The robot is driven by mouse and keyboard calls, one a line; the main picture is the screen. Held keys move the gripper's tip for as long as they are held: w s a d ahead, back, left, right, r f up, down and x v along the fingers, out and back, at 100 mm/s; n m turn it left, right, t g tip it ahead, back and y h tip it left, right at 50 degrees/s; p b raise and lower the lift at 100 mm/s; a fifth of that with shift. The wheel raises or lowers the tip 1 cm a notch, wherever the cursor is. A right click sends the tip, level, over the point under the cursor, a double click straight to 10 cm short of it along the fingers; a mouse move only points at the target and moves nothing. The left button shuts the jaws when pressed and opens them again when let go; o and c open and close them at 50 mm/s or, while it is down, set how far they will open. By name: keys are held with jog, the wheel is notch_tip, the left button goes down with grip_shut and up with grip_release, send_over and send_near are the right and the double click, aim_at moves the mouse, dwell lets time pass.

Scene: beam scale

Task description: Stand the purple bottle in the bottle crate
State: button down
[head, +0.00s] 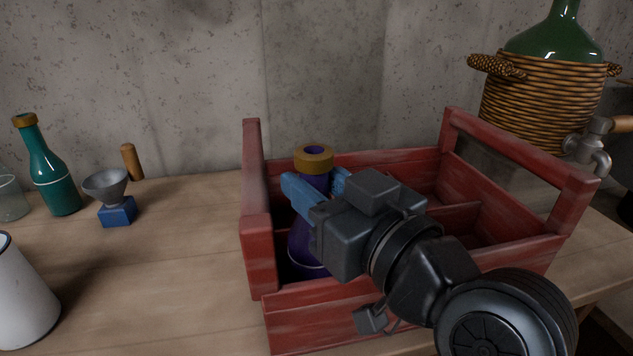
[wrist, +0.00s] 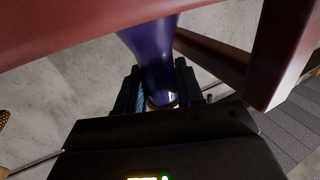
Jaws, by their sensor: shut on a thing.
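The purple bottle (head: 306,247) stands about upright inside the left compartment of the red bottle crate (head: 257,240). Its tan-ringed neck rises above the crate's walls. My gripper (head: 316,187) is shut on the bottle's neck, with blue finger pads on either side. In the wrist view the bottle (wrist: 155,55) runs between my fingers (wrist: 158,90), and a red crate bar crosses the top. The bottle's base is hidden behind the crate's front wall, so I cannot tell whether it touches the crate floor.
A teal bottle (head: 52,172), a funnel on a blue block (head: 117,212) and a white jug (head: 18,300) stand to the left. A green wicker-wrapped demijohn (head: 545,95) stands behind right.

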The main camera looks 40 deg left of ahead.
jog(key=shift+f+b, duration=0.55)
jog(key=c, duration=0.6)
grip_release()
jog(key=shift+c, duration=0.2)
jog(key=shift+b+v, duration=0.4)
jog(key=shift+v, duration=3.45)
